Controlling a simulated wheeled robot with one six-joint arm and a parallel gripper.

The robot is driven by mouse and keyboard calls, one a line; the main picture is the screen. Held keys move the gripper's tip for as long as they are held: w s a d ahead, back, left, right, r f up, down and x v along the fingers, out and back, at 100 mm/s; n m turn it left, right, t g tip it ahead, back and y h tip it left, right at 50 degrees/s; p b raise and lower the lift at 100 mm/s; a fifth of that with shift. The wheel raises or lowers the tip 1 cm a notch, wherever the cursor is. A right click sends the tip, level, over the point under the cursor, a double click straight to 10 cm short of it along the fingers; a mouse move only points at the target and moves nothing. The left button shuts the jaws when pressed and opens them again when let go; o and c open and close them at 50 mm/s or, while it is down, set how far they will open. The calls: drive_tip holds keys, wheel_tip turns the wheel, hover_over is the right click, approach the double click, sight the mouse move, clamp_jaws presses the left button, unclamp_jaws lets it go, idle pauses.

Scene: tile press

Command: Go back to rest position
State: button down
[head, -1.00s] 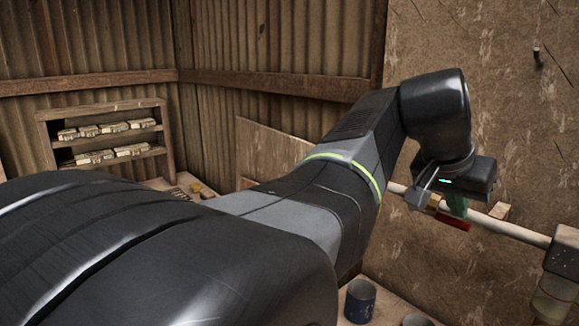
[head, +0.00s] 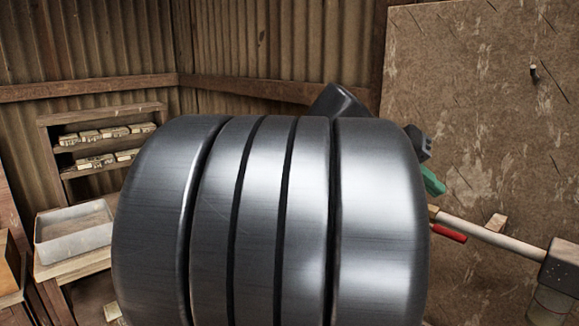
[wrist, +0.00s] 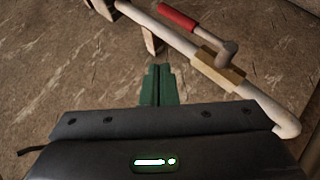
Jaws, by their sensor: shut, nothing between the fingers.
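My gripper (wrist: 159,86) shows in the wrist view with its two green fingers together and nothing between them. In the head view only a bit of the green fingers (head: 432,181) shows at the right, past my large dark arm link, which hides most of the arm. The fingers are apart from the white pipe (head: 490,235) with the red handle (head: 448,232). In the wrist view the pipe (wrist: 165,35), the red handle (wrist: 177,15) and a tan block (wrist: 216,68) lie beyond the fingers, towards the upper right.
A brown board wall (head: 480,120) stands behind the pipe. A shelf with stacked tiles (head: 105,132) is at the back left. A pale tray (head: 75,235) sits on a wooden stand at the left. A grey box (head: 562,262) is at the pipe's right end.

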drive_tip(key=shift+w+a+r+n+g+h+p, duration=0.2)
drive_tip(key=shift+w+a+n+g+h+p, duration=0.4)
drive_tip(key=shift+w+a+g+h, duration=0.4)
drive_tip(key=shift+s+d, duration=0.15)
drive_tip(key=shift+d, duration=0.1)
